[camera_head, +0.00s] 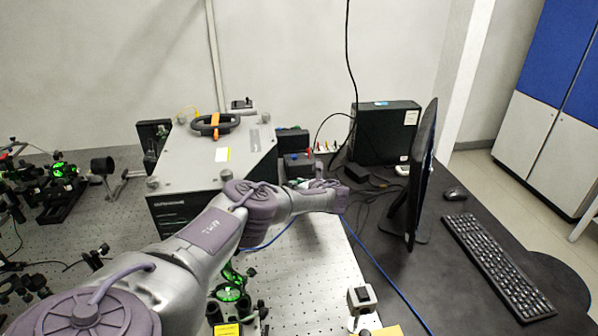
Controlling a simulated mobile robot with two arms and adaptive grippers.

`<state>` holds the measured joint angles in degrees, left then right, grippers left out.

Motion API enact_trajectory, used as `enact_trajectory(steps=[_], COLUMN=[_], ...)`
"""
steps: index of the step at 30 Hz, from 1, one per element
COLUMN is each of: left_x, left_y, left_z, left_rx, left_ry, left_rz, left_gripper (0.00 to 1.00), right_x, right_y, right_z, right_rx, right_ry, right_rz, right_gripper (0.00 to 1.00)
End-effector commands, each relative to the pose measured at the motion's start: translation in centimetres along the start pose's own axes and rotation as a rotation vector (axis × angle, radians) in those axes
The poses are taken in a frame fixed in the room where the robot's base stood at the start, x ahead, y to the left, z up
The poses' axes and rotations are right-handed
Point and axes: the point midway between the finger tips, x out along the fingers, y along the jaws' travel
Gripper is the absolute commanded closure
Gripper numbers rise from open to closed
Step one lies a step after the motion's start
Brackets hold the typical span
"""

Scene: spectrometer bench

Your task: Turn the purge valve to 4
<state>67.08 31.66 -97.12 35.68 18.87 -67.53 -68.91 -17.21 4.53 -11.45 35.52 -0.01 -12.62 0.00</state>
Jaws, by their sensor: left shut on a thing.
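My left arm reaches in from the lower left, across the front of the grey instrument box (190,164). Its wrist ends just right of the box. My left gripper (308,183) shows only in part behind the wrist, beside the small dark modules right of the box. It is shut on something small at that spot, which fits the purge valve. The valve's body, pointer and numbers are hidden behind my wrist and gripper, so its setting cannot be read. My right gripper is not in view.
A black computer case (386,133), a monitor (421,175), a keyboard (499,262) and a mouse (455,193) stand on the dark desk at right. Optical mounts (62,185) crowd the left. A small grey block (361,298) stands near the front. Cables run along the bench's right edge.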

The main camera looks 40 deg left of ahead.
Motion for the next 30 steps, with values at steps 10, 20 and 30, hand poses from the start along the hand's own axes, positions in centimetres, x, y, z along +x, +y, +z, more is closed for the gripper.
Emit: enact_trajectory(steps=[10, 20, 30], left_x=[0.0, 0.3, 0.4], left_y=[0.9, 1.2, 1.2], left_z=[0.5, 0.2, 0.2], left_rx=[0.111, 0.193, 0.229], left_ry=[0.001, -0.001, -0.002], left_rz=[-0.258, -0.462, -0.551], left_gripper=[1.00, 1.00, 1.00], right_x=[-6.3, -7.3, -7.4], right_y=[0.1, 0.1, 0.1], right_z=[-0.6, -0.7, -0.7], right_rx=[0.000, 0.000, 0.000], right_ry=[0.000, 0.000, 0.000], right_rz=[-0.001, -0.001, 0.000], right_gripper=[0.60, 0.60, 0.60])
